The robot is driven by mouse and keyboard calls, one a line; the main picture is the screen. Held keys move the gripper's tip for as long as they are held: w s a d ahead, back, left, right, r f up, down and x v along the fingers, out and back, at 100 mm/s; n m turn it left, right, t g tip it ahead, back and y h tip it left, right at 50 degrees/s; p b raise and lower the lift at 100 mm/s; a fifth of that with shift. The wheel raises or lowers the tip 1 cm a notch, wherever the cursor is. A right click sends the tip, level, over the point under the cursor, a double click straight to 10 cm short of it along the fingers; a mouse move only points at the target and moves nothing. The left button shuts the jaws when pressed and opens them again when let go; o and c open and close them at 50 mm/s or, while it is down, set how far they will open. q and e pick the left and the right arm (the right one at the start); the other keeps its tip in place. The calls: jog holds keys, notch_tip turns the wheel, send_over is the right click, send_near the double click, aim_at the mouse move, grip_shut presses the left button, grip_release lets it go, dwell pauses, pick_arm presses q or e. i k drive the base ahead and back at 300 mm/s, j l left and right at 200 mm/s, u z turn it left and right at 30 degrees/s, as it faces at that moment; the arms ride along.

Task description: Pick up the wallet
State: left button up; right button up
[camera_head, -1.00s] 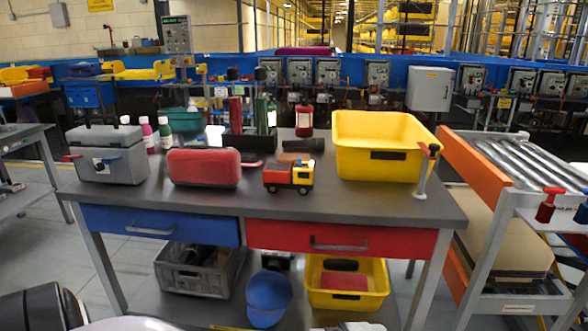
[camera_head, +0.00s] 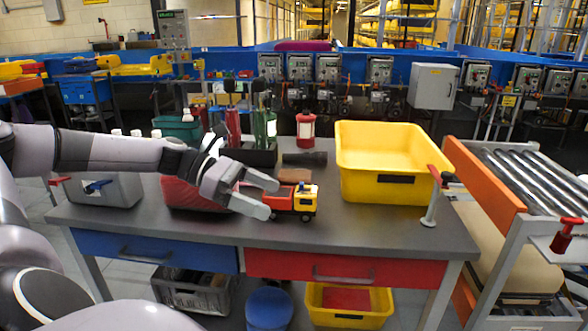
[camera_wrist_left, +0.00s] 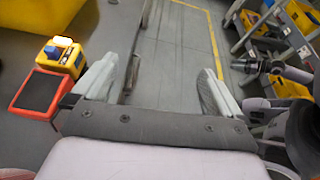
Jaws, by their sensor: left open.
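A small flat brown item (camera_head: 295,176), which looks like the wallet, lies on the grey table (camera_head: 380,224) behind the toy truck (camera_head: 304,201) and left of the yellow bin. My left gripper (camera_head: 262,195) is open and empty, reaching in from the left, with its fingers by the truck's rear. It is to the left and front of the brown item, apart from it. In the left wrist view the open fingers (camera_wrist_left: 160,68) have floor between them, and the truck (camera_wrist_left: 52,78) is at the left. I cannot make out the wallet there.
A yellow bin (camera_head: 390,178) stands on the right of the table. A dark cylinder (camera_head: 304,158) and a red lantern (camera_head: 305,130) are behind the brown item. A red case (camera_head: 186,196) is partly hidden by my left arm. Bottles stand behind it.

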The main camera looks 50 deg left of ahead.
aim_at(292, 176)
jog(key=i+j, duration=0.2)
jog(key=j, duration=0.15)
jog(key=i+j, duration=0.2)
jog(key=j, duration=0.15)
jog(key=i+j, duration=0.15)
jog(key=j, duration=0.2)
jog(key=i+j, duration=0.2)
jog(key=j, duration=0.15)
